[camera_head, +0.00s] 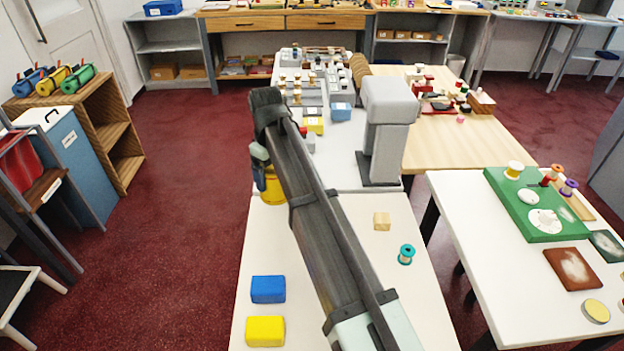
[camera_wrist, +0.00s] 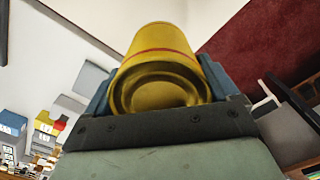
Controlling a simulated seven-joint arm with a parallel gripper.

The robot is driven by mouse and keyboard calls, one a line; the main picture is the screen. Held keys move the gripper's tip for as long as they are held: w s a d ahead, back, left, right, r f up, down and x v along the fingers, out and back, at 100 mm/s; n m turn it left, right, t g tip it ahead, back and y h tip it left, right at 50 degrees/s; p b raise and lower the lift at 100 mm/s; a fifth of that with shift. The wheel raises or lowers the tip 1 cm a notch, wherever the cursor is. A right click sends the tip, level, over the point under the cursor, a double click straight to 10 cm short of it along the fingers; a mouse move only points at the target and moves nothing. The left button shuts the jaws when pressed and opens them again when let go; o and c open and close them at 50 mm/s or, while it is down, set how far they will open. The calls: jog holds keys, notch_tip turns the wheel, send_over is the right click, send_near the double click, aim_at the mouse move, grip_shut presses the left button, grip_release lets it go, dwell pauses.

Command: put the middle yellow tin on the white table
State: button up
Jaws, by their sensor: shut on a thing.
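A yellow tin (camera_head: 273,190) hangs in my gripper (camera_head: 261,172), largely behind my dark arm in the head view. In the wrist view the yellow tin (camera_wrist: 165,55) has a thin red band and its round ringed end faces the camera. My gripper's blue fingers (camera_wrist: 160,75) are shut on both its sides. In the head view the tin is at the far left edge of the near white table (camera_head: 405,235). I cannot tell whether it touches the top. Which tin was the middle one does not show.
On the near white table are a blue block (camera_head: 268,289), a yellow block (camera_head: 265,331), a wooden cube (camera_head: 381,221) and a teal spool (camera_head: 406,253). A grey-white stand (camera_head: 388,125) rises behind. Another white table (camera_head: 490,270) at right holds a green board (camera_head: 540,205).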

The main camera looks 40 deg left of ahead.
jog(key=shift+r, duration=0.3)
jog(key=w+d+r+m, duration=0.1)
jog(key=w+d, duration=0.4)
jog(key=w, duration=0.3)
jog(key=w+d+m, duration=0.2)
jog(key=w+d, duration=0.4)
jog(key=w, duration=0.2)
jog(key=w+d+r+m, duration=0.2)
jog(key=w+d, duration=0.6)
jog(key=d, duration=0.2)
jog(key=w+d+r+m, duration=0.1)
jog(key=w+d+m, duration=0.1)
jog(key=w+d, duration=0.7)
jog(key=d+r+m, duration=0.2)
jog(key=d, duration=1.7)
jog(key=s+d+f+m, duration=0.1)
jog(key=s+d, duration=0.1)
jog(key=s, duration=0.2)
jog(key=shift+w+d+f, duration=0.1)
jog(key=shift+f, duration=2.35)
jog(key=shift+w+d+f, duration=0.1)
jog(key=shift+f, duration=2.35)
jog(key=o, duration=1.3)
jog(key=shift+f, duration=0.1)
jog(key=shift+c, duration=0.2)
